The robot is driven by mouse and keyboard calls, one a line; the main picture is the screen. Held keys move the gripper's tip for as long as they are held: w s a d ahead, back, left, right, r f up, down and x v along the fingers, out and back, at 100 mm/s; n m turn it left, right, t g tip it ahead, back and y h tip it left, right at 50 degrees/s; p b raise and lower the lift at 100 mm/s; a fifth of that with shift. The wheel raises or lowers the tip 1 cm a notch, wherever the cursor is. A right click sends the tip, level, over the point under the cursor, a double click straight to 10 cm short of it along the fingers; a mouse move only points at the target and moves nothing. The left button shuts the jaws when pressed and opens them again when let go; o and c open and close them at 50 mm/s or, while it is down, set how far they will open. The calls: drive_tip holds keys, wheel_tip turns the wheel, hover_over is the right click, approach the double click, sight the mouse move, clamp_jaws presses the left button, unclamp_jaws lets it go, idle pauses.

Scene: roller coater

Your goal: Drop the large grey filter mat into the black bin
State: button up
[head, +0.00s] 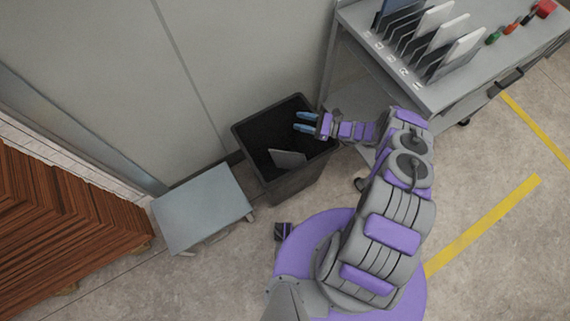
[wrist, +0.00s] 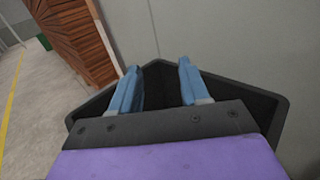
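The black bin (head: 288,185) stands on the floor against the grey wall panel, and its rim (wrist: 265,97) also shows in the wrist view. A flat grey mat (head: 288,158) lies inside the bin, tilted, with part of it against the bin's inside. My gripper (head: 304,122) is over the bin's opening, with its two blue fingers apart and nothing between them. In the wrist view the open fingers (wrist: 157,85) point across the bin's far corner. The mat is hidden in the wrist view.
A grey cart (head: 440,95) with a rack of upright panels stands at the upper right. A low grey stool or table (head: 203,208) is left of the bin. Stacked brown boards (head: 60,230) are at the far left. Floor is clear at the right.

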drive_tip(key=shift+a, duration=0.3)
drive_tip(key=s+d+r+p, duration=0.1)
drive_tip(key=s+p, duration=0.1)
drive_tip(key=s, duration=0.3)
drive_tip(key=s+d+r+p, duration=0.1)
drive_tip(key=s+r, duration=0.1)
drive_tip(key=s, duration=0.3)
drive_tip(key=s+d+r+p, duration=0.1)
drive_tip(key=s+p, duration=0.1)
drive_tip(key=s, duration=0.3)
drive_tip(key=shift+s+r+p, duration=0.35)
drive_tip(key=shift+r, duration=0.05)
